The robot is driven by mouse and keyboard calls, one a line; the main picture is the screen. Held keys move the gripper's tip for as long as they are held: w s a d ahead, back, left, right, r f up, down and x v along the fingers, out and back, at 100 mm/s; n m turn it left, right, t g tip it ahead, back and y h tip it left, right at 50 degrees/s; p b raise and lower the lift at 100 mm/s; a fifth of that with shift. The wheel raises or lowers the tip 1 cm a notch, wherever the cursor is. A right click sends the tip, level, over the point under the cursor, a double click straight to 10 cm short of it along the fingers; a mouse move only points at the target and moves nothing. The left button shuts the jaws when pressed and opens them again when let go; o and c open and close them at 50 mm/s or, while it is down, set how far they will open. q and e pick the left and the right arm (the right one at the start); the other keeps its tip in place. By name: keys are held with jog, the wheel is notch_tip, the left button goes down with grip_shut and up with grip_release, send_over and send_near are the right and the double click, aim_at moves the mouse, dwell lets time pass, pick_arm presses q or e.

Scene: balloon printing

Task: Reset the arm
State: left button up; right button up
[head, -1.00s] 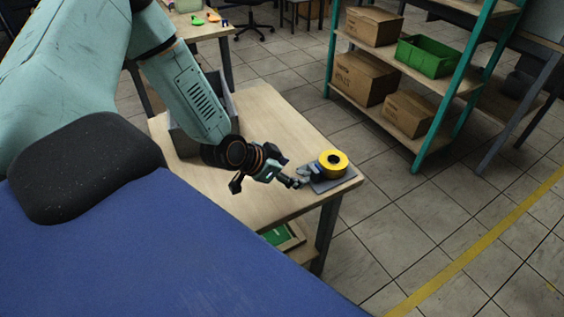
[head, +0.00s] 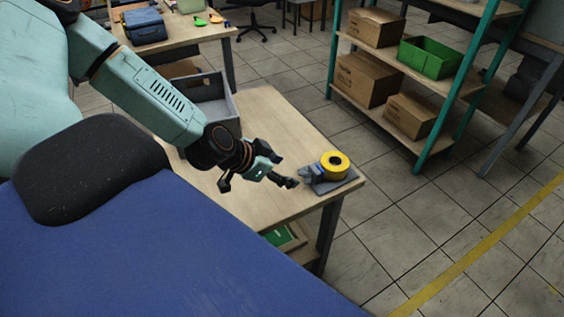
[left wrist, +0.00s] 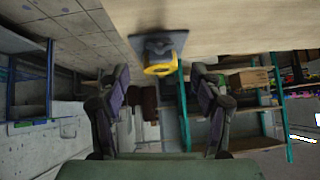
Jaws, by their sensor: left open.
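My left gripper (head: 265,176) is open and empty above the near part of the wooden table (head: 262,112). Its fingers point right toward a yellow roll on a dark stand (head: 335,164) at the table's right corner, with a gap between them. In the left wrist view my left gripper (left wrist: 160,100) shows its two fingers spread apart. The yellow roll (left wrist: 160,69) and its grey base show beyond them, near the table edge. My right gripper is in neither view.
A grey bin (head: 215,98) stands on the table behind my left arm. A shelf with cardboard boxes (head: 365,78) and a green crate (head: 430,56) stands at the back right. A second table (head: 180,32) is at the back left. Open tiled floor lies to the right.

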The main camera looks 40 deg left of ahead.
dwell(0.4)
pick_arm(q)
jog(key=s+d+n, duration=0.1)
jog(key=n, duration=0.1)
jog(key=s+d+f+n+g, duration=0.1)
jog(key=n, duration=0.2)
jog(key=s+d+f+n, duration=0.1)
jog(key=s+n, duration=0.1)
jog(key=n, duration=0.1)
jog(key=shift+d+g+y, duration=0.2)
jog(key=shift+g+y, duration=0.1)
jog(key=shift+y, duration=0.1)
jog(key=s+d+f+m+g, duration=0.1)
jog(key=s+d+f+g, duration=0.1)
jog(key=s, duration=0.5)
jog(key=s+d+f+m+g+y, duration=0.1)
jog(key=s+d+f+g, duration=0.1)
jog(key=s+f, duration=0.2)
jog(key=s+d+f+g+y, duration=0.1)
jog(key=s+d+f+g, duration=0.1)
jog(key=s, duration=0.9)
jog(key=shift+d+f+m+g, duration=0.4)
jog(key=shift+f+g, duration=0.1)
jog(key=shift+f, duration=0.35)
